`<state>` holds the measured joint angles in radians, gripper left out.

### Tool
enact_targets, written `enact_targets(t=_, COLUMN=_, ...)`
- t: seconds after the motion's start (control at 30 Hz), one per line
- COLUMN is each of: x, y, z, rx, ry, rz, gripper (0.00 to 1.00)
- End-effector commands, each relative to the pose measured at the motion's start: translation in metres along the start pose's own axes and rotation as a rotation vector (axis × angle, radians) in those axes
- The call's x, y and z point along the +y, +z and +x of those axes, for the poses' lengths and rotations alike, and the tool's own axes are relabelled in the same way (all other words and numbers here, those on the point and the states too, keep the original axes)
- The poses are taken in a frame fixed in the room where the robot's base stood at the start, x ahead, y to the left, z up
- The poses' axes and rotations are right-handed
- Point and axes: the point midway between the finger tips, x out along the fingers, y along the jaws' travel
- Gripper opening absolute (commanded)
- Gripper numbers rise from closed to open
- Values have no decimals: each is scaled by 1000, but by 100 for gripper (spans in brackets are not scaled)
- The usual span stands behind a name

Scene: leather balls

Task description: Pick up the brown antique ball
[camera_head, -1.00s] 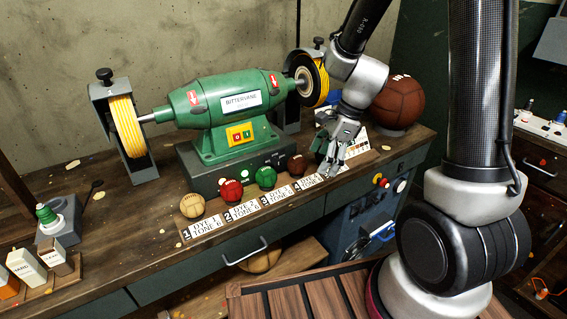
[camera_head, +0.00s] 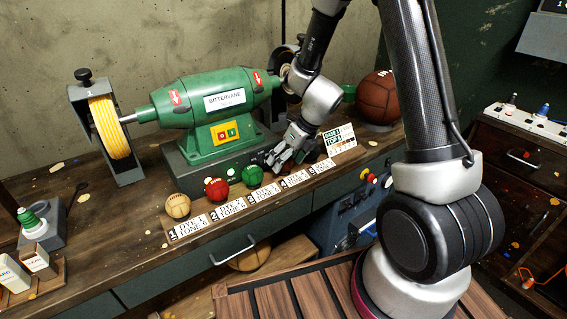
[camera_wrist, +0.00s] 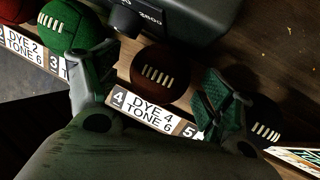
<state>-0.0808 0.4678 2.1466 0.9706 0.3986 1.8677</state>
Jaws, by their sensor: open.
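A small dark brown ball with pale lacing (camera_wrist: 160,72) rests behind the card marked DYE 4 TONE 6 (camera_wrist: 148,109). It lies between my gripper's two spread fingers in the wrist view, and neither finger clearly touches it. In the head view my gripper (camera_head: 284,161) covers it. A darker, nearly black-brown ball (camera_wrist: 264,118) sits behind number 5, partly hidden by the right finger. My gripper (camera_wrist: 160,85) is open and empty, low over the row of balls. A large brown ball (camera_head: 377,97) sits on a stand farther right.
In the row to the left are a tan ball (camera_head: 177,206), a red ball (camera_head: 216,190) and a green ball (camera_head: 252,175). The green buffing machine (camera_head: 212,105) stands close behind. Its dark base (camera_wrist: 175,22) is near the fingers.

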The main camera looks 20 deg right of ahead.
Motion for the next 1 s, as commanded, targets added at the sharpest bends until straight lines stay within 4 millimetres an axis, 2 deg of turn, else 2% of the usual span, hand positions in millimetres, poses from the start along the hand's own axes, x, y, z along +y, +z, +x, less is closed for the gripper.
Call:
enact_targets(t=0.23, x=0, y=0, z=3, rx=0, ry=0, rz=0, gripper=81)
enact_targets(t=0.27, x=0, y=0, z=3, rx=0, ry=0, rz=0, gripper=77)
enact_targets(t=0.47, x=0, y=0, z=3, rx=0, ry=0, rz=0, gripper=41)
enact_targets(t=0.5, x=0, y=0, z=3, rx=0, ry=0, rz=0, gripper=39)
enact_targets(t=0.83, x=1, y=2, z=-1, rx=-2, ry=0, rz=-3, gripper=39)
enact_targets(t=1.0, x=7, y=13, z=-26, rx=-4, ry=-1, rz=-5, gripper=39)
